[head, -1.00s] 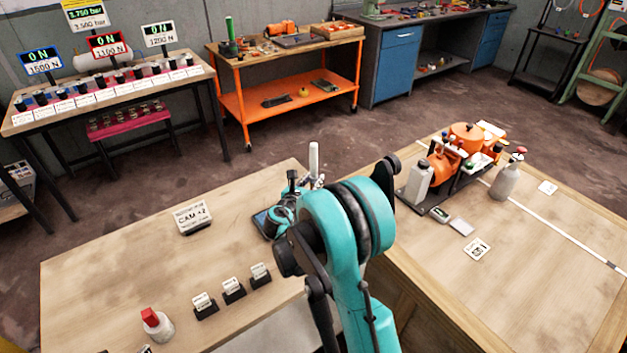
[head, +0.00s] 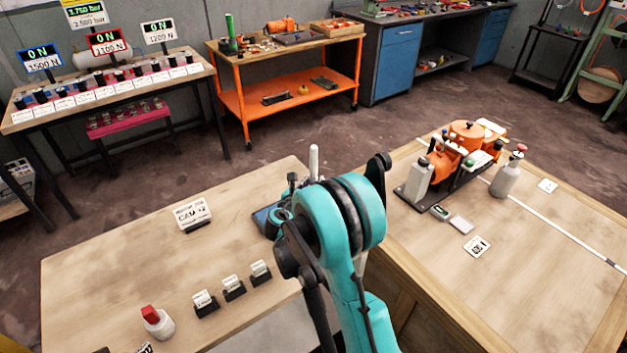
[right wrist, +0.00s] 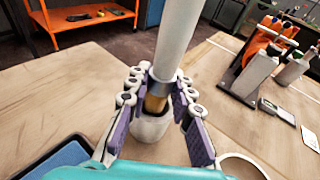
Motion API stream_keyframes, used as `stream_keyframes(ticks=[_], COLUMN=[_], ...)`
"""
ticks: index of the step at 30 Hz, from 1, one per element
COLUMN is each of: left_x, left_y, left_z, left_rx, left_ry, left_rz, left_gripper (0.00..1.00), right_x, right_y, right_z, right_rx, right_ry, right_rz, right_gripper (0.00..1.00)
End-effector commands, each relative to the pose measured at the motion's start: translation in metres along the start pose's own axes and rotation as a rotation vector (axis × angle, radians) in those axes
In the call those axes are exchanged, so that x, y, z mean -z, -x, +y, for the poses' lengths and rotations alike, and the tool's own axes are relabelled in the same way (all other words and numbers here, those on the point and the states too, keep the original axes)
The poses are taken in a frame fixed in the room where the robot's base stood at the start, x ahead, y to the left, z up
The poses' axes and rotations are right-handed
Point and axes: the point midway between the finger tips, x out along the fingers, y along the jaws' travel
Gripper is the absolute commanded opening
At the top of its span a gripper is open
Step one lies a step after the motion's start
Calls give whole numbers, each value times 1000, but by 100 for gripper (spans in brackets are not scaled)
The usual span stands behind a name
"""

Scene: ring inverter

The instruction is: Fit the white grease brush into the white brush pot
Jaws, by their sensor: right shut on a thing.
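My right gripper (right wrist: 160,88) is shut on the white grease brush (right wrist: 181,38), with a purple-padded finger on each side. The brush is close to upright. Its metal ferrule and tan bristles (right wrist: 156,104) point down at the mouth of the white brush pot (right wrist: 151,128). The bristle end overlaps the pot's opening; how deep it sits is unclear. In the head view the white handle (head: 314,160) stands up behind my turquoise right arm, which hides the pot and most of the gripper. My left gripper is not in view.
A blue-lined tray (head: 262,219) lies beside the pot. A sign block (head: 193,213), several small card holders (head: 234,288) and a red-topped white container (head: 157,322) stand on the left table. Orange equipment (head: 465,145) and a spray bottle (head: 507,175) stand on the right table.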

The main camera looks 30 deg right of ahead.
Motion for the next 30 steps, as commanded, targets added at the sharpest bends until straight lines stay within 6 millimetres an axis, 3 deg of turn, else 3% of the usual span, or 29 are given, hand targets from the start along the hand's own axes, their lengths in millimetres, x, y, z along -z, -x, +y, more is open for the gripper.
stream_keyframes(ticks=[22,23,25,30], left_x=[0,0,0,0], left_y=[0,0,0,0], left_z=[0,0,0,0], left_rx=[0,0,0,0], left_ry=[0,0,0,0], left_rz=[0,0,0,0], left_gripper=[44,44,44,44], right_x=[18,18,18,18], right_y=[-4,-4,-4,-4], right_z=[0,0,0,0], right_rx=[0,0,0,0], right_ry=[0,0,0,0], right_rz=[0,0,0,0], right_gripper=[0,25,43,46])
